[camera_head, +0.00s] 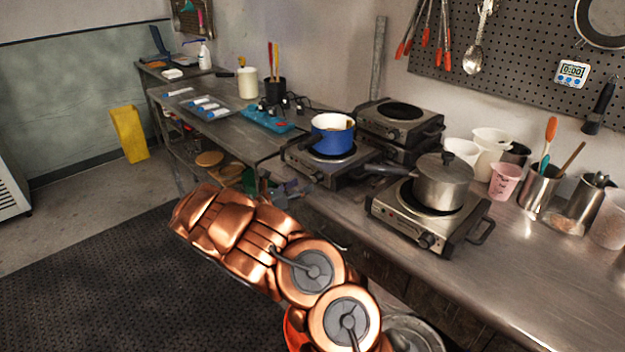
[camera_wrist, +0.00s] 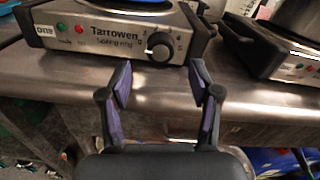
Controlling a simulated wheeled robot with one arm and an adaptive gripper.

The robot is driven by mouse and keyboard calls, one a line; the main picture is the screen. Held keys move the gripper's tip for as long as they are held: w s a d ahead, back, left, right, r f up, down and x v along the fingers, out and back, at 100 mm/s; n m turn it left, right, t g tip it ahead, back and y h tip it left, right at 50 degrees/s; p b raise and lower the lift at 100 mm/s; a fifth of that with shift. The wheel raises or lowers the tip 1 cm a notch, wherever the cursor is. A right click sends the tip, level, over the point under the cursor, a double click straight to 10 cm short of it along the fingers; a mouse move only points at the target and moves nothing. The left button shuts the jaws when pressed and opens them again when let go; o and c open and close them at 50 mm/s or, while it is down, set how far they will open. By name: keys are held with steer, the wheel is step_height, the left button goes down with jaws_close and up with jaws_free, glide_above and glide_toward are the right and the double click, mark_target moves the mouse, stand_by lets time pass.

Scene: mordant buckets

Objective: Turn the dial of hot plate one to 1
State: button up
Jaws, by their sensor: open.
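Hot plate one (camera_wrist: 110,32) fills the upper left of the wrist view, with a "one" label, a green and a red light and a "Tarrowen" nameplate on its front. Its black round dial (camera_wrist: 160,46) is at the right end of that front, with small numbers around it. I cannot read the dial's setting surely. My gripper (camera_wrist: 161,82) is open and empty, its two purple-padded fingers pointing at the dial and apart from it. In the head view a hot plate (camera_head: 325,172) bearing a blue pot stands just beyond my gripper.
A second hot plate (camera_head: 400,222) with a lidded steel pot (camera_head: 443,185) stands to the right. Another hot plate (camera_head: 398,122) is behind, raised. Beakers and utensil cups crowd the right back. A strip of bare steel counter (camera_wrist: 60,85) lies before hot plate one.

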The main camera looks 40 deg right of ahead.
mark_target(314, 179)
steer(key=shift+s+d+p, duration=0.1)
steer(key=shift+d+p, duration=0.5)
steer(key=shift+d, duration=2.25)
steer(key=c, duration=1.1)
